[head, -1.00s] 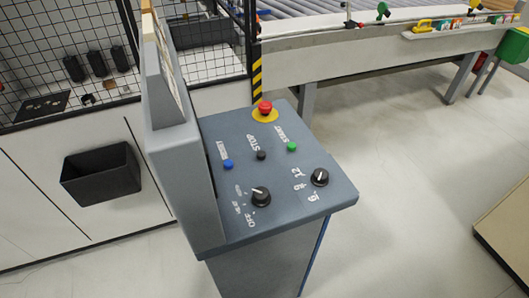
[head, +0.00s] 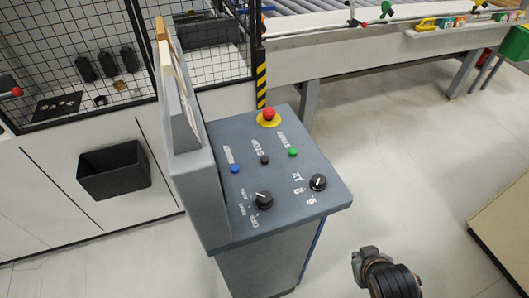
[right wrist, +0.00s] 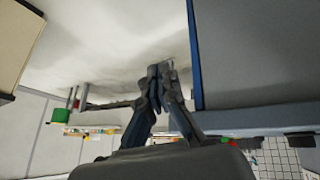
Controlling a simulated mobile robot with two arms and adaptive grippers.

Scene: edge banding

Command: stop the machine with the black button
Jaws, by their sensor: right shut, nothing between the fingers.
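The black button (head: 265,160) sits on the sloped top of the grey control panel (head: 330,196), beside the STOP label, between a blue button (head: 234,169) and a green button (head: 293,153). My right gripper (head: 362,256) is in the lower right of the head view, in front of and to the right of the panel, apart from it. In the right wrist view its fingers (right wrist: 156,72) are closed together and empty, with the side of the console (right wrist: 255,60) close by. My left gripper is not in view.
A red emergency button (head: 268,114) on a yellow base stands at the panel's back corner. Two black knobs (head: 264,200) (head: 318,182) sit near its front edge. An upright screen housing (head: 190,165) bounds the panel's left side. Clear floor lies to the right.

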